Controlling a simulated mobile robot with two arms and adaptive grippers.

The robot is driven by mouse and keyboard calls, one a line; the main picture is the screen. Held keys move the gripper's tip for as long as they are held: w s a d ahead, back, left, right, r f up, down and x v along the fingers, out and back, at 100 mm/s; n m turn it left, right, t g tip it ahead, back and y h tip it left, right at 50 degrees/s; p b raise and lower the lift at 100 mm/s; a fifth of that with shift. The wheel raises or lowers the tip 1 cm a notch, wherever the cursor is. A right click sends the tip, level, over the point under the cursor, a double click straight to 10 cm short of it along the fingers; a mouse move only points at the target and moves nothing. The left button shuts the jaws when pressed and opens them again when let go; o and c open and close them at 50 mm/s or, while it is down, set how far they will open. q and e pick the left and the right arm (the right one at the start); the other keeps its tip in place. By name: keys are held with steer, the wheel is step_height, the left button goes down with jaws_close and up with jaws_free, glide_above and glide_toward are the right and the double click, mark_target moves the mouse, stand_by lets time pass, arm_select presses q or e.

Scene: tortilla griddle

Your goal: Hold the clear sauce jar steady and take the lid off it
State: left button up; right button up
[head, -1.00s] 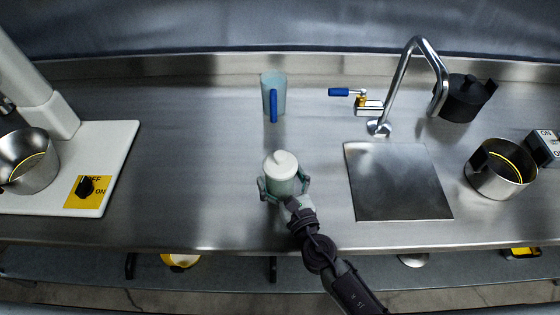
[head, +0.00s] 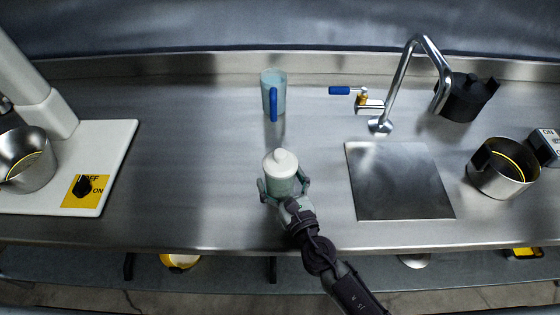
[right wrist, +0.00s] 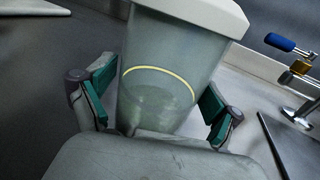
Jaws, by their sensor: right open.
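The clear sauce jar (head: 282,184) stands upright on the steel counter, with its white lid (head: 281,161) on top. In the right wrist view the jar (right wrist: 160,85) is translucent with a yellow line around it, and the lid's rim (right wrist: 205,12) shows at the top edge. My right gripper (head: 284,190) is open around the jar, one finger on each side. In the right wrist view there is a gap between the jar and the green pads of my right gripper (right wrist: 155,98). My left gripper is in neither view.
A blue-handled translucent jug (head: 276,92) stands behind the jar. A faucet (head: 405,75) and a square metal plate (head: 400,182) are to the right, with a steel pot (head: 502,168) and a dark lidded pot (head: 464,98) beyond. A white appliance base (head: 115,140) is at left. Counter left of the jar is clear.

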steer(key=shift+f+b, duration=0.7)
steer(key=shift+f, duration=0.1)
steer(key=shift+r, duration=0.25)
steer(key=c, duration=0.9)
stand_by(0.6)
